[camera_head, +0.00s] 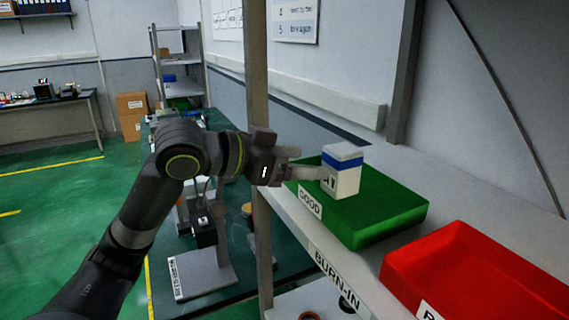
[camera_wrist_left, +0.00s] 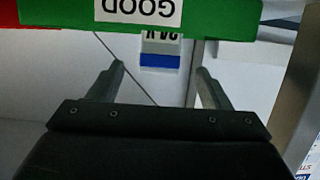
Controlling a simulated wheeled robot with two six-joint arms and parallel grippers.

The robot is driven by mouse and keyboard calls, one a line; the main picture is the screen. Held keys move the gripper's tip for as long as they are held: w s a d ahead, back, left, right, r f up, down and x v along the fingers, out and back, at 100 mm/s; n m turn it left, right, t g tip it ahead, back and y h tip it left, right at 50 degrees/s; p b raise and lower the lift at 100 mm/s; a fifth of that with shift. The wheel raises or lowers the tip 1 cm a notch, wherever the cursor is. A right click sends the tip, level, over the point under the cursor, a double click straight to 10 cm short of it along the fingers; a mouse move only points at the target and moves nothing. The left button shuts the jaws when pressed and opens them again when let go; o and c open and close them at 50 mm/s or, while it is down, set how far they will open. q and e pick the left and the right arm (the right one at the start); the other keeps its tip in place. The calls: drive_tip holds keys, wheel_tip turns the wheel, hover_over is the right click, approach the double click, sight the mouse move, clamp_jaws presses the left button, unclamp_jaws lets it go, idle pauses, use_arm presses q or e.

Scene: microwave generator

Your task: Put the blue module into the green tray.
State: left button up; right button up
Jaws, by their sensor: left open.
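The blue module (camera_head: 342,172), a white block with a blue band near its top, stands upright inside the green tray (camera_head: 385,232) in the head view. The tray has a GOOD label on its front wall and sits on a shelf. In the upside-down wrist view, the module (camera_wrist_left: 160,48) shows past the wall of the green tray (camera_wrist_left: 222,20), which hides its lower part. My left gripper (camera_head: 308,162) is open beside the module at the tray's left end. Its two fingers are spread apart, with nothing held between them in the wrist view. My right gripper is out of view.
A red tray (camera_head: 480,270) stands on the shelf to the right of the green one. A grey shelf post (camera_head: 258,100) rises just behind my left gripper. Below is a green bench with a device on a stand (camera_head: 205,255). The shelf behind the trays is clear.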

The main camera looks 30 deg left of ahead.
use_arm(q)
drive_tip(key=shift+b+v, duration=0.3)
drive_tip(key=shift+v, duration=1.1)
